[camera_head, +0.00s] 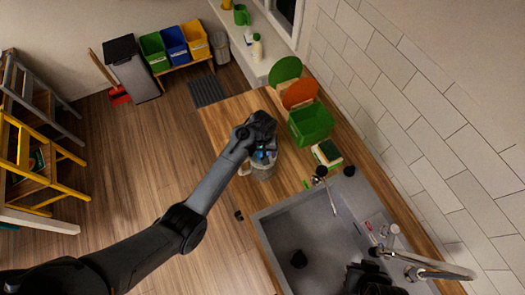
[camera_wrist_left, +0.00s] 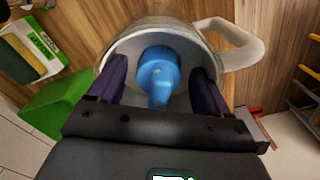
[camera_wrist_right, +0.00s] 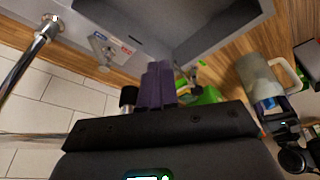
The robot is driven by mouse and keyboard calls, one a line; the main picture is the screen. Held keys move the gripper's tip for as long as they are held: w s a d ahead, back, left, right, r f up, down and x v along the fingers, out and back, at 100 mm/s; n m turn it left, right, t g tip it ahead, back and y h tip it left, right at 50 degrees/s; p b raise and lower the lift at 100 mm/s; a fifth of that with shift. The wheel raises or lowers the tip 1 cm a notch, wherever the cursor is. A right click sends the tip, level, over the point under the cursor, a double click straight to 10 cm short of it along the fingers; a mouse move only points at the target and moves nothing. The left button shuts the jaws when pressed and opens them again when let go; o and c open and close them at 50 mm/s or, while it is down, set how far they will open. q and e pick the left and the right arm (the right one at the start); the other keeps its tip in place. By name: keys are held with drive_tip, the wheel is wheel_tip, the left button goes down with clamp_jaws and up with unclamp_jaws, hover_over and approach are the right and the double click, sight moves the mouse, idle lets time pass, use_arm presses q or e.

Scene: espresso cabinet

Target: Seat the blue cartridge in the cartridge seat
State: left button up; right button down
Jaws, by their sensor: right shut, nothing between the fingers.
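The blue cartridge (camera_wrist_left: 158,75) stands inside a clear-walled pitcher with a handle (camera_wrist_left: 240,48). In the head view the pitcher (camera_head: 262,172) is on the wooden counter left of the sink, with blue showing at its mouth. My left gripper (camera_wrist_left: 160,90) is over the pitcher mouth. Its two fingers are apart, one on each side of the cartridge, with gaps visible between. My right gripper (camera_wrist_right: 155,85) is shut and empty above the sink area. The pitcher also shows in the right wrist view (camera_wrist_right: 262,78). I cannot make out the cartridge seat for certain.
The sink (camera_head: 292,225) lies right of the pitcher, with a tap (camera_head: 435,268) at its right. A green bin (camera_head: 311,122) and a sponge pack (camera_head: 327,153) stand behind the pitcher. The tiled wall bounds the counter at the right.

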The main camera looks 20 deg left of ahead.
use_arm(q)
wheel_tip(320, 180, up, 10)
drive_tip(key=shift+b, duration=0.8)
drive_tip(key=shift+r, duration=0.45)
